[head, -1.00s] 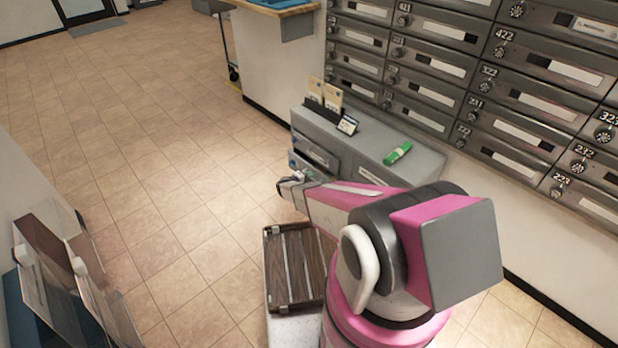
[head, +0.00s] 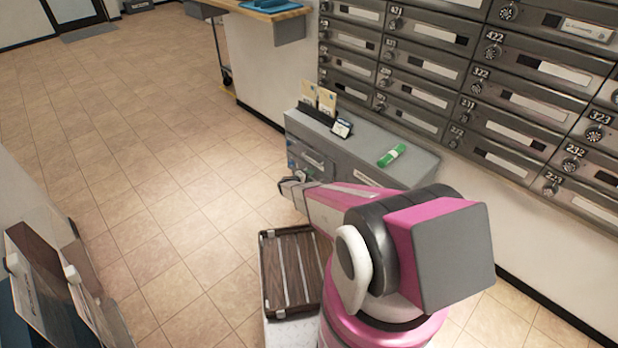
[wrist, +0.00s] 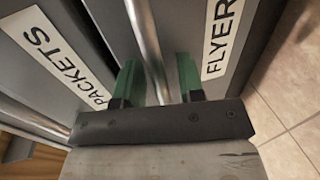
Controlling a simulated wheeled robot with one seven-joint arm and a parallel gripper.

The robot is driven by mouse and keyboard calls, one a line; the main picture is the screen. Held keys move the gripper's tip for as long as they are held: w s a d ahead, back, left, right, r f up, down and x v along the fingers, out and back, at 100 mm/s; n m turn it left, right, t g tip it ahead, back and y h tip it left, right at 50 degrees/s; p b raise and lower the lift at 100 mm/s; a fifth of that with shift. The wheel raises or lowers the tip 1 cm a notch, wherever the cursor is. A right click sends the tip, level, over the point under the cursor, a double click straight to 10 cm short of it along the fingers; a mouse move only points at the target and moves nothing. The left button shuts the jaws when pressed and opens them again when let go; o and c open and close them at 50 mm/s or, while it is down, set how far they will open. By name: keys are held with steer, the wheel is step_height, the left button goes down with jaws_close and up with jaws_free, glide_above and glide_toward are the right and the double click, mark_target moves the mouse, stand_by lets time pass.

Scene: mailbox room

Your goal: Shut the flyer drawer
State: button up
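The flyer drawer shows in the wrist view by its grey front with a white FLYER label (wrist: 222,35). A round metal bar handle (wrist: 146,40) runs beside the label. My gripper (wrist: 158,85) has its two green fingers apart, one on each side of this bar, with a gap between bar and fingers. In the head view, my gripper (head: 292,186) is at the left face of the grey cabinet (head: 370,143), low by the drawer fronts (head: 312,160). My arm hides part of the cabinet. The drawer front looks close to the cabinet face; any remaining gap is unclear.
A PACKETS drawer label (wrist: 50,55) is beside the flyer drawer. A green roll (head: 391,155) and a card holder (head: 319,103) are on the cabinet. Mailboxes (head: 470,80) line the wall. Clear panels (head: 60,270) stand at left. Tiled floor (head: 150,170) is open.

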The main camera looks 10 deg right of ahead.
steer(key=v, duration=1)
steer(key=shift+s+a, duration=0.2)
steer(key=shift+a, duration=0.15)
steer(key=shift+r, duration=0.1)
steer(key=s+d+r+m+g+y, duration=0.25)
steer(key=s+d+r+g, duration=0.2)
steer(key=s+r, duration=0.4)
steer(key=s+d+r+m+g+y, duration=0.25)
steer(key=s+d+r, duration=0.25)
steer(key=r, duration=0.6)
steer(key=s+a+r+m+g+y, duration=0.1)
steer(key=s+a+r+y, duration=0.2)
steer(key=s+r+y, duration=0.5)
steer(key=s+r, duration=0.6)
steer(key=r, duration=0.2)
steer(key=shift+s+a+r+m+g, duration=0.2)
steer(key=shift+s+r+m+g, duration=0.15)
steer(key=shift+r+m+g, duration=0.05)
